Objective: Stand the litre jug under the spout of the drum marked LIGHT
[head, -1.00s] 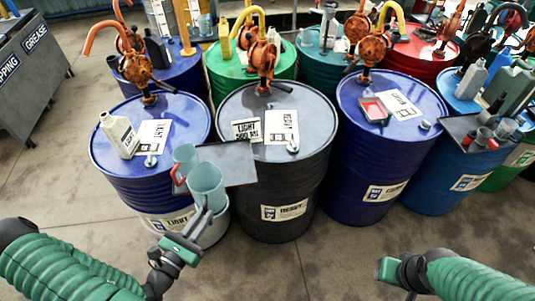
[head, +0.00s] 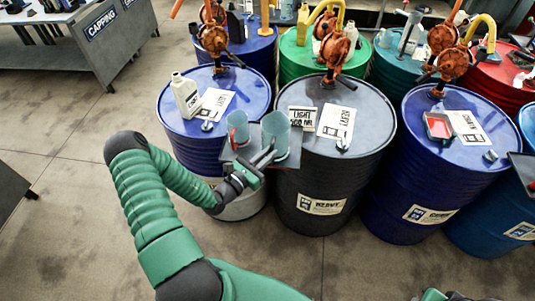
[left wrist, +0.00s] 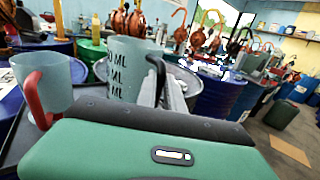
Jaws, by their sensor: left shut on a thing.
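A pale blue translucent jug with ML marks (left wrist: 128,75) and a black handle is the larger jug; its size lettering is partly hidden. In the head view this jug (head: 277,130) is at the dark tray (head: 291,162). My left gripper (head: 263,156) is shut on its handle at the near side. I cannot tell whether its base touches the tray. The blue drum with the sheet marked LIGHT (head: 192,147) stands just behind and left, its front label hidden by my arm. Its orange pump (head: 214,40) rises behind the lid. My right gripper (head: 436,295) barely shows at the bottom edge.
A smaller jug with a red handle (head: 238,124) stands close left of the held jug. A white bottle (head: 186,97) is on the LIGHT drum's lid. The dark HEAVY drum (head: 340,178) adjoins on the right. The floor at left is open, up to the CAPPING bench (head: 105,45).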

